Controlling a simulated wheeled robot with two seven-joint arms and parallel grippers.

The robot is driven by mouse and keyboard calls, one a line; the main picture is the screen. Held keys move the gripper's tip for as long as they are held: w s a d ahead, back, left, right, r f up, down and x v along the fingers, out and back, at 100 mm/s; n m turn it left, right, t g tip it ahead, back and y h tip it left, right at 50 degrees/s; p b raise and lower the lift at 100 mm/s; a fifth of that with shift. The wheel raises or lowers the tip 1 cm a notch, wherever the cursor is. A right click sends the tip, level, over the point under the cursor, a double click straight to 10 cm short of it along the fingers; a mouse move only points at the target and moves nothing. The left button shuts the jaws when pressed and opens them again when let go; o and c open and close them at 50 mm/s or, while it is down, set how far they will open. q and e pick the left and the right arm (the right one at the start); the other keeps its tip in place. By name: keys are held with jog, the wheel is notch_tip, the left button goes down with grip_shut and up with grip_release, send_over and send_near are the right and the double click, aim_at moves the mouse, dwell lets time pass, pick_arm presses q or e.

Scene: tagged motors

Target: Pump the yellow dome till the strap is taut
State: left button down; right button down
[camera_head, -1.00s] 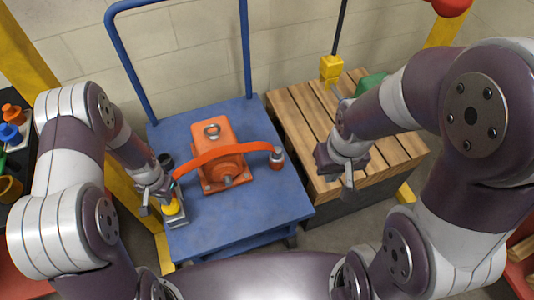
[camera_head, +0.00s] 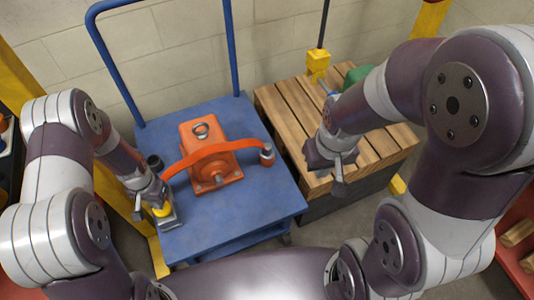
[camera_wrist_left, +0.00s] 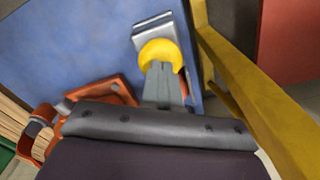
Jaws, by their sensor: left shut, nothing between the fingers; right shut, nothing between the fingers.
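The yellow dome (camera_head: 161,210) sits on a grey ratchet base at the left front corner of the blue cart; it also shows in the left wrist view (camera_wrist_left: 172,52). An orange-red strap (camera_head: 220,149) arches across the orange motor (camera_head: 205,182), from a dark post on the left to a grey-and-red post (camera_head: 266,154) on the right. My left gripper (camera_head: 150,203) is shut and empty at the dome, its fingertips over the dome's near side; I cannot tell if they touch. My right gripper (camera_head: 338,188) is shut and empty, right of the cart.
The blue cart (camera_head: 240,200) has a tall blue handle (camera_head: 232,50) at its back. A slatted wooden pallet (camera_head: 285,115) stands to its right, with a yellow block (camera_head: 318,62) and a green object (camera_head: 358,75). A yellow post runs close to the left arm.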

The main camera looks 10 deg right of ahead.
pick_arm(q)
jog(key=shift+f+b, duration=0.5)
jog(key=shift+f, duration=0.4)
notch_tip(320, 180, up, 4)
jog(key=p, duration=0.4)
jog(key=shift+f, duration=0.3)
jog(key=shift+f+b, duration=0.35)
jog(key=shift+b, duration=0.15)
